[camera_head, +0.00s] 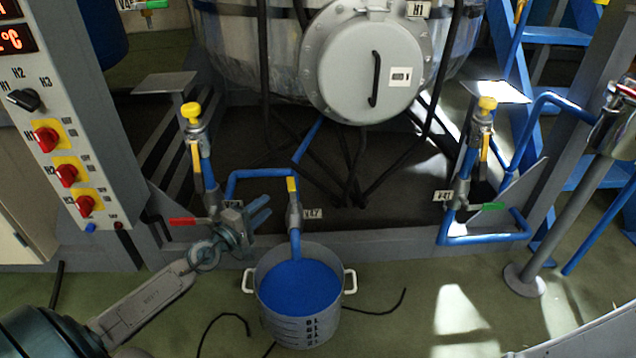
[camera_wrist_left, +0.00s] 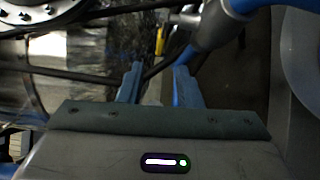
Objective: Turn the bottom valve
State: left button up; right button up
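The bottom valve, tagged V47, is a grey valve body (camera_head: 294,216) with a short yellow handle (camera_head: 292,184) pointing up. It sits on the blue pipe above the pot. My left gripper (camera_head: 265,207) is just left of this valve, apart from it, with its blue-grey fingers spread and nothing between them. In the left wrist view the two fingers (camera_wrist_left: 158,88) are apart, and a yellow handle (camera_wrist_left: 160,40) shows beyond them, partly cut by a pipe. My right gripper is not in view.
A grey pot (camera_head: 302,318) of blue contents stands under the outlet. A red-handled valve (camera_head: 190,221) is close to my left wrist. A green-handled valve (camera_head: 492,206) is on the right. The control panel (camera_head: 75,150) stands at left. The floor right of the pot is mostly clear.

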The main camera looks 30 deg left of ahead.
aim_at(292, 189)
pick_arm(q)
jog(key=shift+m, duration=0.3)
jog(key=w, duration=0.7)
jog(key=w+d, duration=0.1)
jog(key=w, duration=0.3)
jog(key=shift+d, duration=0.1)
jog(key=shift+c, duration=0.2)
jog(key=shift+s, duration=0.1)
grip_shut()
